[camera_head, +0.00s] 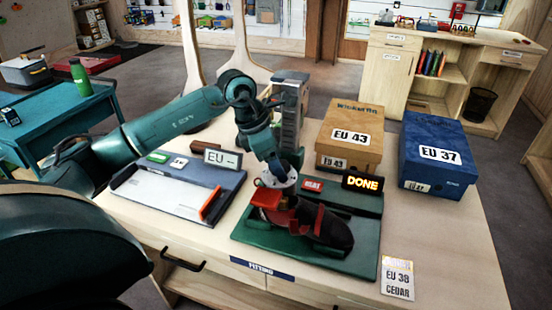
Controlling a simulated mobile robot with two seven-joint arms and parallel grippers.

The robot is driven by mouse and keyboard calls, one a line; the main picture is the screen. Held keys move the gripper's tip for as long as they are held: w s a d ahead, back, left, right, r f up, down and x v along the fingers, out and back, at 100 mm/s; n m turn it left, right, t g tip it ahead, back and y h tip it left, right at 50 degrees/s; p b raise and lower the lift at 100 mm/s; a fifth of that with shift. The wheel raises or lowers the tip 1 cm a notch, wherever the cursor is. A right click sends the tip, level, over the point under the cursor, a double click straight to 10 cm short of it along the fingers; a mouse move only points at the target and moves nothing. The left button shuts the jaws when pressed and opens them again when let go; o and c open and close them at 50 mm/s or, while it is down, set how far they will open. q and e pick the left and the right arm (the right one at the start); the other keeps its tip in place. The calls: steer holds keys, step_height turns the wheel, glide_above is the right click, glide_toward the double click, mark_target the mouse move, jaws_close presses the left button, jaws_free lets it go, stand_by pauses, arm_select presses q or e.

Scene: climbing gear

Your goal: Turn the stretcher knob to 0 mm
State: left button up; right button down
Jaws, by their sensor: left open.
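The stretcher has a green base (258,236) on the light wooden table. A dark climbing shoe (331,231) with red parts sits on it. A red block (267,198) is at the stretcher's left end. My left gripper (277,186) points down over that end, beside the shoe's red parts. It is open, though its fingers are small and hard to make out. I cannot pick out the knob or its setting; the gripper may hide it. A display (362,183) on the stretcher's back reads DONE in lit letters, next to a small red label (312,185). My right gripper is not in view.
A measuring device (172,189) with an "EU –" display lies left of the stretcher. Behind stand an EU 43 box (350,117) and a blue EU 37 box (438,175). A card (397,278) reading EU 38 CEDAR lies at front right.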

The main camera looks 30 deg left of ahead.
arm_select(q)
steer(key=shift+c, duration=0.2)
steer(key=c, duration=1)
steer(key=shift+o, duration=0.2)
steer(key=shift+f+n+y+b, duration=0.1)
steer(key=shift+n+y+b, duration=0.3)
steer(key=shift+n, duration=0.5)
steer(key=shift+s+d+n+t+b, duration=0.1)
steer(key=shift+n+t+b, duration=0.2)
steer(key=shift+n, duration=0.5)
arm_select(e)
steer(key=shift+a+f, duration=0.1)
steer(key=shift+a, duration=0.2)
arm_select(q)
steer(key=o, duration=1)
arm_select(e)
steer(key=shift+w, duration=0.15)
arm_select(q)
steer(key=shift+r, duration=0.2)
